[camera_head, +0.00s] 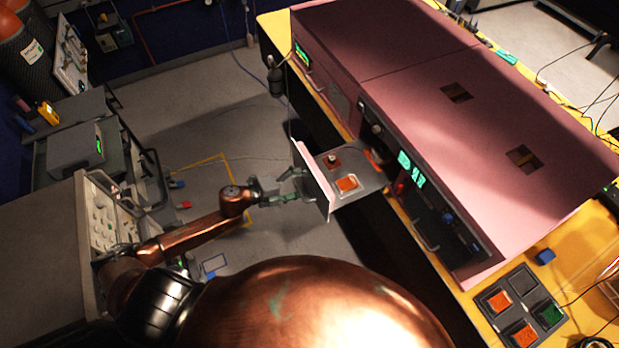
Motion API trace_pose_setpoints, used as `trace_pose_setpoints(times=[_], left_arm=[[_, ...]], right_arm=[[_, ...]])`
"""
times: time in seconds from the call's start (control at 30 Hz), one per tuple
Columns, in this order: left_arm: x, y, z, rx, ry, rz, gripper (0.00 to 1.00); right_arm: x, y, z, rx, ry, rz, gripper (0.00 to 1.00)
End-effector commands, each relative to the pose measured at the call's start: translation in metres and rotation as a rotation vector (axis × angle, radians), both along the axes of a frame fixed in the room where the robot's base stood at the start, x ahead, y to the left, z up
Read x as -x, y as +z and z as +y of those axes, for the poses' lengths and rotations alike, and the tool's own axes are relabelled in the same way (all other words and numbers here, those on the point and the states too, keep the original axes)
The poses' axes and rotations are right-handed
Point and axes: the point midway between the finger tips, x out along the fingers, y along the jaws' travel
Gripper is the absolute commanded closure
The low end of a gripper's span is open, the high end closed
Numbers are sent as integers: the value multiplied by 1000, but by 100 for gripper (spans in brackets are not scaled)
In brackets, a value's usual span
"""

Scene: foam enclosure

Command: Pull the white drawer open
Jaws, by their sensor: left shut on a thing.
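The drawer (352,204) is out of the front of the large pink cabinet (430,95). Its front panel (312,172) looks pale pink to white in this light. An orange square piece and a small knobbed piece lie inside the tray. My left gripper (290,187) is at the outer side of the drawer's front panel, shut on its handle, which the fingers mostly hide. My copper left arm reaches in from the lower left. My right gripper is not in the picture.
The cabinet stands on a yellow bench (575,245). A dark tray (520,306) with orange and green squares lies at its near end. Grey equipment (60,225) stands at the left. Grey floor (210,120) is free between the equipment and the bench.

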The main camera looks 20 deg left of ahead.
Motion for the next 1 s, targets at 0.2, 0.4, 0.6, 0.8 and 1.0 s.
trace_pose_setpoints(times=[0.2, 0.4, 0.6, 0.8, 1.0], left_arm=[[5, 26, 5, 18, -11, -29, 29], [15, 28, 15, 17, -10, -28, 31], [29, 23, 28, 9, -5, -17, 75], [39, 24, 33, 5, -4, -17, 75], [42, 25, 33, 4, -6, -20, 75]], right_arm=[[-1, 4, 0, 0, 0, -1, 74], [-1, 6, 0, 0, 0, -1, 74], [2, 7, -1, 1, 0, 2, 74], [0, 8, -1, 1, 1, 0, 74], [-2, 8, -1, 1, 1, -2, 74]])
